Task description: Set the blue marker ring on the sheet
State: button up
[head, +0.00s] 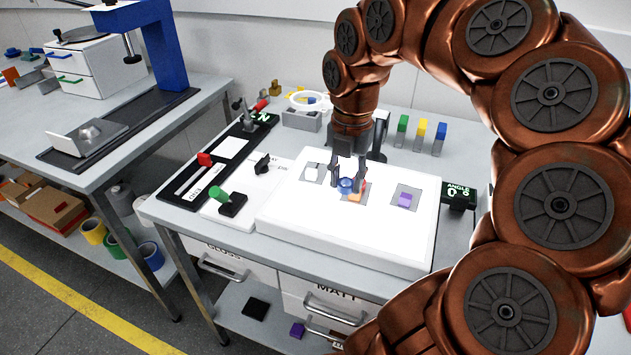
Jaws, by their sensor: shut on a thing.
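My gripper (348,183) is shut on the blue marker ring (346,185) above the white light panel on the table. The panel's bright top, which looks like the sheet (290,217), carries three grey square patches. I cannot tell whether the ring touches the surface. A white piece (312,173) is on the left patch and a purple block (405,199) on the right patch.
An angle display (459,195) stands right of the panel. A green-handled lever (220,195) and black knob (263,163) sit to its left. Green, yellow and blue blocks on stands (422,132) are behind. My arm fills the right side. The panel's front left is clear.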

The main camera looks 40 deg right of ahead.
jog(key=shift+s+d+f+n, duration=0.25)
jog(key=shift+s+f+n, duration=0.05)
jog(key=shift+s+n, duration=0.35)
jog(key=shift+d, duration=0.1)
jog(key=w+d, duration=0.1)
jog(key=w, duration=0.4)
jog(key=w+d+f+p, duration=0.1)
jog(key=w, duration=0.4)
jog(key=w+d+p, duration=0.1)
jog(key=w, duration=0.4)
jog(key=shift+w+f, duration=0.2)
jog(key=shift+f+p, duration=0.45)
jog(key=shift+f, duration=1.3)
jog(key=shift+f, duration=0.1)
jog(key=o, duration=0.8)
jog(key=shift+o, duration=0.2)
